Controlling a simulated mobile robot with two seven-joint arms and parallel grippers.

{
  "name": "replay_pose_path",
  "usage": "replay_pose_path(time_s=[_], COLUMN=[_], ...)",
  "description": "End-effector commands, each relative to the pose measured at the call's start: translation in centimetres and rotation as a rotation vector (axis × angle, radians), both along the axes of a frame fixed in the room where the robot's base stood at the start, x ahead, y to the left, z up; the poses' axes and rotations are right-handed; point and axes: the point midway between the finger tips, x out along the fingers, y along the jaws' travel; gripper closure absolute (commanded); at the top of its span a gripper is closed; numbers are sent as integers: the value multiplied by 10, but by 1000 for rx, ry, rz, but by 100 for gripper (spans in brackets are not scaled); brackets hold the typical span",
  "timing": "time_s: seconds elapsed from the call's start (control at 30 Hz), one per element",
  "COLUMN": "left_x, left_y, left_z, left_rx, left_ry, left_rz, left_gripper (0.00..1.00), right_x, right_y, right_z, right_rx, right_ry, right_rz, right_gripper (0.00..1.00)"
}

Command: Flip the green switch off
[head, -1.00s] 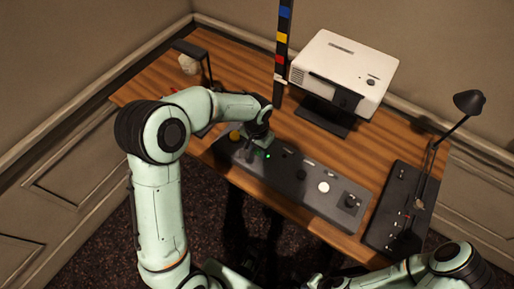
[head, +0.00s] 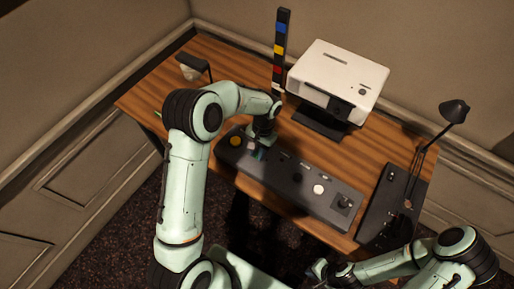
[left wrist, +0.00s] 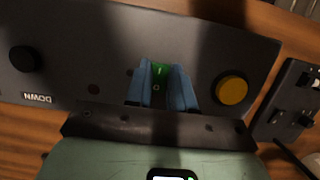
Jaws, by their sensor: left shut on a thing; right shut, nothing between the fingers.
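The green switch (left wrist: 160,74) sits on the dark control panel (left wrist: 60,75), with "I" and "O" marks on it, in the left wrist view. My left gripper (left wrist: 162,88) has its two blue fingers on either side of the switch, shut on it. In the head view my left gripper (head: 257,153) reaches down onto the panel (head: 285,185) and hides the switch. My right gripper (head: 318,270) is low in the head view, in front of the desk, shut and away from the panel.
A yellow button (left wrist: 232,90) is beside the switch, and a black knob (left wrist: 25,59) is further along near a "DOWN" label. A white projector (head: 338,75) stands behind the panel. A striped post (head: 281,50), a lamp (head: 453,110) and a black box (head: 395,205) are nearby.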

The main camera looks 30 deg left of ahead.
Motion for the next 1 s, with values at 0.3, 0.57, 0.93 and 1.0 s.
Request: replay_pose_path(time_s=[0.3, 0.57, 0.93, 1.0], left_x=[1, 1, 15, 20], left_y=[0, 0, -1, -1], left_z=[0, 0, 49, 65], left_rx=[1, 1, 0, 0], left_ry=[-7, -6, -13, -12], left_rz=[1, 1, 0, 1], left_gripper=[51, 51, 51, 51], right_x=[-2, -2, 3, 5], right_y=[0, 0, 0, 0], right_z=[-2, -2, 4, 7], right_rx=[0, 0, 0, 0], right_ry=[2, 2, -2, -4], right_rz=[0, 0, 0, 0], right_gripper=[100, 100, 100, 100])
